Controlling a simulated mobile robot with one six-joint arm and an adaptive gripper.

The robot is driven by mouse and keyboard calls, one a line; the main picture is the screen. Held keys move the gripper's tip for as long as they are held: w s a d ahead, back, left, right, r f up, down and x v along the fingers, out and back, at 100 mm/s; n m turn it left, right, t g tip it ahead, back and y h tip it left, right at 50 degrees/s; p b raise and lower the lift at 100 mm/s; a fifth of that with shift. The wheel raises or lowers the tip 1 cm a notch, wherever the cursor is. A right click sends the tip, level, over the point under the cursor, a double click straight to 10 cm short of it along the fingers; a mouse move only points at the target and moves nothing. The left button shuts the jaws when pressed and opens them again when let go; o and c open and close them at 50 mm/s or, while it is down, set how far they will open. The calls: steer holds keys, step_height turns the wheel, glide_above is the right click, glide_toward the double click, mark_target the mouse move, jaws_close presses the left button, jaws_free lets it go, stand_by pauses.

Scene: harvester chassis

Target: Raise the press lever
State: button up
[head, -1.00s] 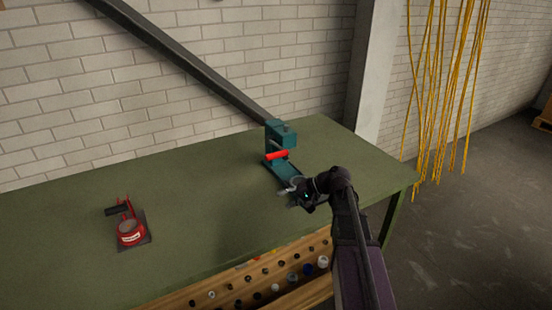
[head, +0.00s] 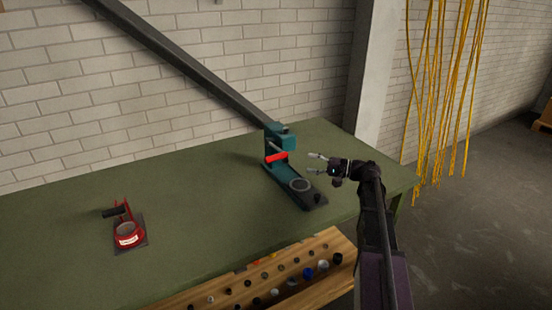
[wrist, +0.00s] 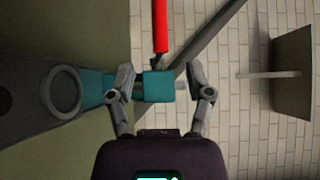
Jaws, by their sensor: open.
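The teal press (head: 280,138) stands on the green table near its back right part, with a dark base and a grey ring toward the front. Its lever has a red handle (head: 277,157) that sticks out at the side of the press column. In the wrist view the red handle (wrist: 161,26) lies beyond the fingers, at the top middle, above the teal press head (wrist: 157,87). My gripper (head: 316,163) is open and empty, to the right of the red handle and apart from it. In the wrist view its two fingers (wrist: 163,78) spread either side of the press head.
A red device (head: 129,236) with a black handle stands on the left of the green table (head: 190,205). A wooden rack (head: 262,275) with several small parts sits below the front edge. A pillar (head: 378,75) and hanging yellow cables (head: 437,90) are at the right.

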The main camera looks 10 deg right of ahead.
mark_target(280, 158)
steer(key=x, duration=1.3)
steer(key=shift+w+a, duration=0.2)
steer(key=shift+a, duration=0.15)
jaws_close()
steer(key=shift+d, duration=0.45)
steer(key=shift+a, duration=0.25)
steer(key=shift+r, duration=0.15)
